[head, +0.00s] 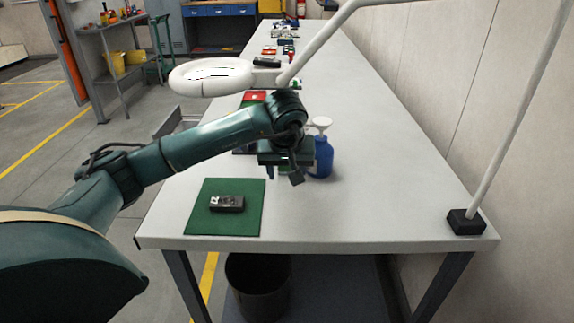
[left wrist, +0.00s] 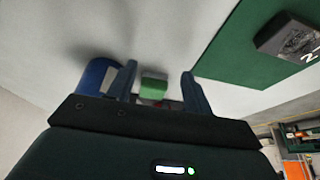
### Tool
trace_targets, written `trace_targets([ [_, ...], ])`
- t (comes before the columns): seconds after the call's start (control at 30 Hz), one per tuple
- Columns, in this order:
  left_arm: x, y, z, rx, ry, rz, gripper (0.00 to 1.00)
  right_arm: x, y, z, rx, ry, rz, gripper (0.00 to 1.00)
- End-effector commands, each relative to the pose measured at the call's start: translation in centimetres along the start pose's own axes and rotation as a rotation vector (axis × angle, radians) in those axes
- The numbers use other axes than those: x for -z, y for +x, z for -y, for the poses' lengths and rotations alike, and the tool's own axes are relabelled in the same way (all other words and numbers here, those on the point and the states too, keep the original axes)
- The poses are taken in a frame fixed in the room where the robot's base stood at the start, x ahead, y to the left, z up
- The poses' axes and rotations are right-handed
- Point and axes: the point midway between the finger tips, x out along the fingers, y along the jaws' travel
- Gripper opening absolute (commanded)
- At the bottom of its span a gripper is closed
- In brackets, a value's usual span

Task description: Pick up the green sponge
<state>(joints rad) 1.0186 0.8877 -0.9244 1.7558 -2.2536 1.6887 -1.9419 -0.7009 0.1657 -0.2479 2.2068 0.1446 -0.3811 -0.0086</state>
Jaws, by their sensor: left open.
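The green sponge (left wrist: 153,88) shows in the left wrist view as a small green block on the light table, between the two fingers of my left gripper (left wrist: 160,82). The fingers are apart, with visible space on both sides of the sponge, and do not touch it. In the head view my left gripper (head: 290,172) is over the table beside the blue bottle; a sliver of green (head: 283,170) shows below it, and the rest of the sponge is hidden. My right gripper is in neither view.
A green mat (head: 245,222) holds a dark device (head: 227,203). A white ring lamp (head: 212,78) hangs over the table (head: 390,190).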

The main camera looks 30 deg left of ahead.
Motion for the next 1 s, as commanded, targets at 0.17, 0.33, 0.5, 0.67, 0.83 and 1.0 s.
trace_targets([
  [0.17,2.2,0.9,-0.1,-0.002,-0.005,0.001,0.51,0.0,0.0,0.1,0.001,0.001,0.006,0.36],
  [0.33,4.0,1.9,0.0,-0.001,-0.001,0.003,0.51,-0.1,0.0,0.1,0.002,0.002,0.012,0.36],
  [0.5,3.9,2.8,0.0,-0.001,0.000,0.001,0.51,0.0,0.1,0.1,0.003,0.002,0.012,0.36],
  [0.67,3.9,2.8,0.0,-0.001,0.000,0.001,0.51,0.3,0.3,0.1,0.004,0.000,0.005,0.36],
  [0.83,3.9,2.8,0.0,-0.001,0.000,0.001,0.38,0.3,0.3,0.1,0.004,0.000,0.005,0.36],
  [1.0,3.9,2.8,0.0,-0.001,0.000,0.001,0.24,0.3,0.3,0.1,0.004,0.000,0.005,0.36],
])
